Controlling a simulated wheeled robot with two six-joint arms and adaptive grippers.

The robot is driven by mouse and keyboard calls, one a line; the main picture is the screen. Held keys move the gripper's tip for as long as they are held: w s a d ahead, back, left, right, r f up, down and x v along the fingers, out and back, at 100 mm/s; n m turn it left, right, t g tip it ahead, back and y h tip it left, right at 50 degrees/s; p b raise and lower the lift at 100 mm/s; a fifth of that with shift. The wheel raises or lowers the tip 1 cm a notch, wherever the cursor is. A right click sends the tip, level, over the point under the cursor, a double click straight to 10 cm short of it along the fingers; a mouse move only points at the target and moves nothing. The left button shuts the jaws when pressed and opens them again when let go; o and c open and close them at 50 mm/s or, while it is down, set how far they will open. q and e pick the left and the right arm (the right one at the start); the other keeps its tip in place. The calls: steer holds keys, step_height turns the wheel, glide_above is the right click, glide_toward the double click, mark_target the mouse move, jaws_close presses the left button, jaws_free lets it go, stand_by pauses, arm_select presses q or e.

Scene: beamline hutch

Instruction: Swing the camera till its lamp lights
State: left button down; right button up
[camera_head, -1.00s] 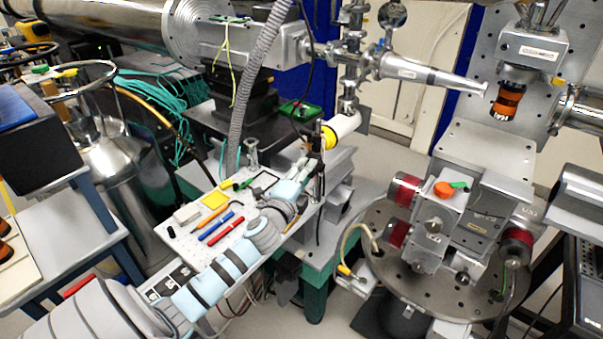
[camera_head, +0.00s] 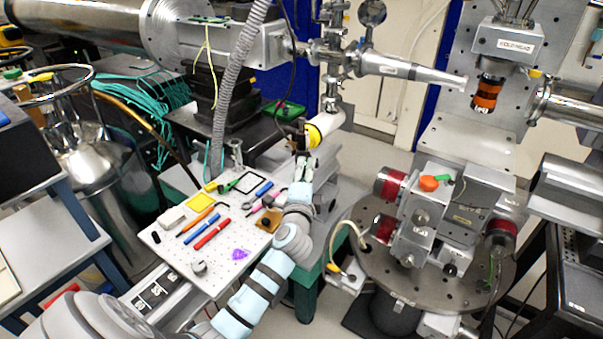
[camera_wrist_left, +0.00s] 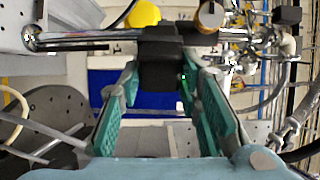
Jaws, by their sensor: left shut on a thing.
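The camera appears to be a small black block (camera_wrist_left: 160,62) on a horizontal metal rod in the left wrist view. My left gripper (camera_wrist_left: 160,88) has its teal-padded fingers shut on it, one on each side. A small green spot shows at the block's right edge; I cannot tell whether it is the lamp. In the head view my left gripper (camera_head: 302,150) is beside the yellow-ringed white tube (camera_head: 324,125). The dark block (camera_head: 294,130) there is small and partly hidden by the gripper. My right gripper is not in view.
A white perforated board (camera_head: 180,255) with pens, a yellow pad and small tools lies left of my arm. A round metal stage (camera_head: 370,265) with motors stands at right. A silver nozzle (camera_head: 420,73) and a grey corrugated hose (camera_head: 235,90) are nearby.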

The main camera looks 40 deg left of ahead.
arm_select(q)
steer(key=shift+r, duration=0.1)
steer(key=c, duration=1.2)
jaws_free()
steer(key=shift+w+d, duration=0.15)
steer(key=shift+d, duration=0.05)
steer(key=shift+o, duration=0.2)
steer(key=shift+a, duration=0.1)
steer(key=v, duration=1.2)
